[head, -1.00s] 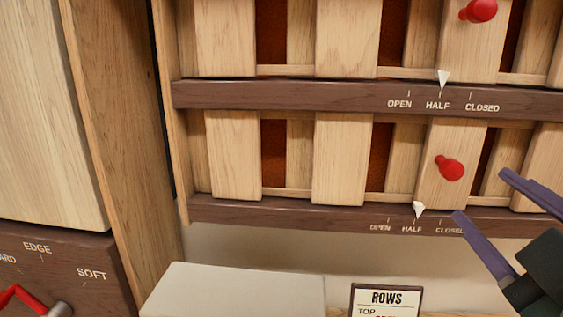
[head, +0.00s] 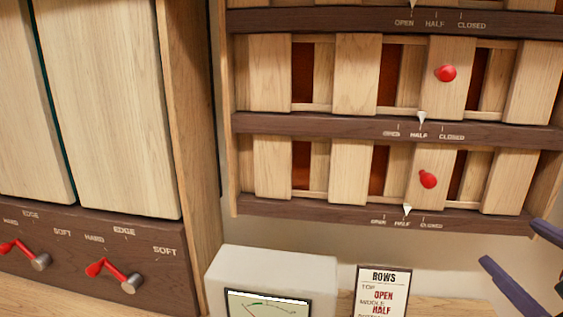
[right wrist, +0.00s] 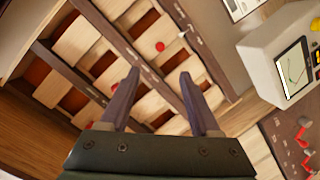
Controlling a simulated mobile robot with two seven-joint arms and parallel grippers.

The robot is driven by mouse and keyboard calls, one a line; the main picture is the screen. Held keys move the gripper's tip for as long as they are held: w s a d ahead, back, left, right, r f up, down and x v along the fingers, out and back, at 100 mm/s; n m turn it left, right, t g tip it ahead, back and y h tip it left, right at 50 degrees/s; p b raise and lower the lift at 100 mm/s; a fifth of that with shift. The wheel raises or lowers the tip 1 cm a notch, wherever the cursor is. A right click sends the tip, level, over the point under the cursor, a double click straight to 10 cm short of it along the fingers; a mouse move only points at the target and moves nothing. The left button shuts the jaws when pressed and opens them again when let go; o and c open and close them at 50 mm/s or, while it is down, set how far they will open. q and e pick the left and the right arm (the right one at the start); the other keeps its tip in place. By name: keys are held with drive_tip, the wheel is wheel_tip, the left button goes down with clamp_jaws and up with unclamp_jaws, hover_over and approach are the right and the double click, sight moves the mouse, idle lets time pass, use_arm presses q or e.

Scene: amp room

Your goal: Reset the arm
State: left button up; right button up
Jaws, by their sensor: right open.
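My right gripper (head: 515,262) is at the lower right of the head view, with its two purple fingers apart and nothing between them. It also shows open and empty in the right wrist view (right wrist: 160,90), in front of the slatted rack. The gripper is clear of the lower red knob (head: 428,180) and the upper red knob (head: 446,73), which are on sliding wooden panels. The white pointers under both rows stand at about HALF. My left gripper is not in view.
A sign (head: 383,291) reads ROWS, TOP OPEN, MIDDLE HALF; its lower part is cut off. A pale box with a screen (head: 270,262) stands left of it. Two red-handled levers (head: 110,272) are on a dark panel marked HARD, EDGE, SOFT at the left.

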drive_tip(key=s+a+r+m+g+y+p, duration=0.2)
drive_tip(key=s+r+g+p, duration=0.3)
drive_tip(key=p, duration=0.9)
drive_tip(key=s+a+r+m+g+y+p, duration=0.2)
drive_tip(key=s+a+r+g+p, duration=0.2)
drive_tip(key=s+r+p, duration=0.8)
wheel_tip(320, 180, up, 3)
drive_tip(key=g+p, duration=0.2)
drive_tip(key=p, duration=0.1)
drive_tip(key=shift+a+g+y, duration=0.3)
drive_tip(key=shift+w, duration=0.1)
